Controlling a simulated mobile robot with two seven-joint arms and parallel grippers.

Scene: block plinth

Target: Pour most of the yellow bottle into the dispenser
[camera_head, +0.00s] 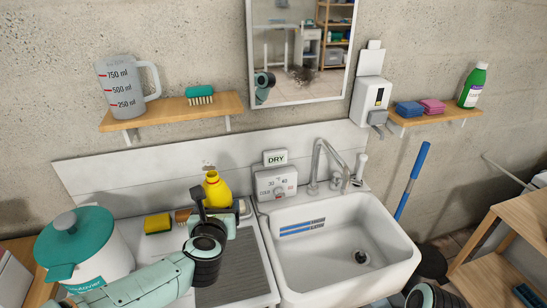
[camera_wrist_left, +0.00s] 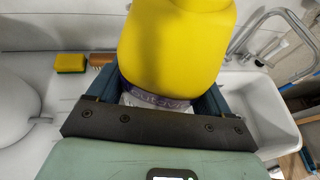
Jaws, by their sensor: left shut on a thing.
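The yellow bottle (camera_head: 216,190) stands roughly upright above the left side of the sink unit in the head view. My left gripper (camera_head: 219,221) is shut on it. In the left wrist view the bottle (camera_wrist_left: 177,45) rises between the two fingers, with a patterned band low on its body; its top is out of that frame. Whether its base touches the counter is hidden. The white dispenser (camera_head: 370,98) hangs on the wall right of the mirror, with a white flap standing up above it. The bottle is well left of and below it. My right gripper does not show.
A mirror (camera_head: 301,50) and shelf (camera_head: 171,112) with jug (camera_head: 128,86) and brush are above. A tap (camera_head: 325,165) rises behind the sink (camera_head: 335,240). A teal-lidded tub (camera_head: 85,245), sponge (camera_head: 157,223) and DRY sign (camera_head: 275,157) stand nearby. The right shelf (camera_head: 435,116) holds a green bottle (camera_head: 473,86).

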